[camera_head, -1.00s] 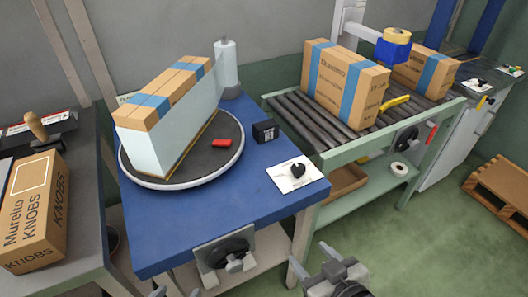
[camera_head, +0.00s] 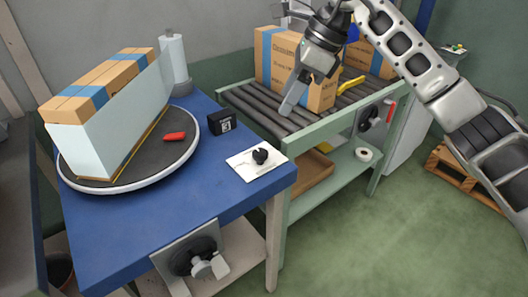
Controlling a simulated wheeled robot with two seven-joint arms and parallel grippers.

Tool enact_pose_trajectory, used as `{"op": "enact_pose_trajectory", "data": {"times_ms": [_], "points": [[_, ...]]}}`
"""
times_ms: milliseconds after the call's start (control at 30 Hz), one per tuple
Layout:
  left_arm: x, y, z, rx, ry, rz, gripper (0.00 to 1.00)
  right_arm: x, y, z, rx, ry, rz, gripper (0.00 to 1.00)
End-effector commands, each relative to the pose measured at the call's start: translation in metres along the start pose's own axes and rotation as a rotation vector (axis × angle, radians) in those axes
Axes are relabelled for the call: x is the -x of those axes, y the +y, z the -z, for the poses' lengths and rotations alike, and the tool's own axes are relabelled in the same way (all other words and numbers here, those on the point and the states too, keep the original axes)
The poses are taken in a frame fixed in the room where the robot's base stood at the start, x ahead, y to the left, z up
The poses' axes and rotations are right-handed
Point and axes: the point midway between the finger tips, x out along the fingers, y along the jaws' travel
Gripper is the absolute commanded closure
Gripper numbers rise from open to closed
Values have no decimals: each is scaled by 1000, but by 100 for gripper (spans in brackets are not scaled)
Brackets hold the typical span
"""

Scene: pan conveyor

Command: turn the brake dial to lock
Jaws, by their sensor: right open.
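A black dial (camera_head: 260,156) sits on a white plate (camera_head: 245,168) with small markings, at the right front corner of the blue table (camera_head: 225,195). I cannot read the markings. My right gripper (camera_head: 306,91) reaches in from the right over the roller conveyor, in front of a cardboard box. It is open, with nothing seen between its fingers. It is above and to the right of the dial in the picture, apart from it. My left gripper is not in view.
A round turntable (camera_head: 72,186) on the blue table carries boxes behind a pale panel, and a red object (camera_head: 175,136). A black block (camera_head: 221,122) stands behind the dial plate. The conveyor (camera_head: 245,98) holds blue-banded boxes (camera_head: 265,55) and a yellow handle (camera_head: 350,84).

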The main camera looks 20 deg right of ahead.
Motion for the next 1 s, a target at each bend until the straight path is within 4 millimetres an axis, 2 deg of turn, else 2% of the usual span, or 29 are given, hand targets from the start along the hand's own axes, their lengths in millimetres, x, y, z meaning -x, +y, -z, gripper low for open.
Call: {"op": "enact_pose_trajectory", "data": {"times_ms": [67, 167, 267, 700, 900, 1000], "points": [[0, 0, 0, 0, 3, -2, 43, 6, -6, 7, -3, 37, 28, 45], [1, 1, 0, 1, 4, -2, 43, 0, -7, 9, -4, 50, 33, 45], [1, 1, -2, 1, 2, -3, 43, -17, -7, 10, -3, 49, 28, 45], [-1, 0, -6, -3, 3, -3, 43, -111, -9, 12, -4, 44, 27, 45], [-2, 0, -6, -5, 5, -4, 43, -139, -11, 14, -5, 43, 29, 45], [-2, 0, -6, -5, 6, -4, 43, -146, -11, 14, -4, 43, 30, 45]]}}
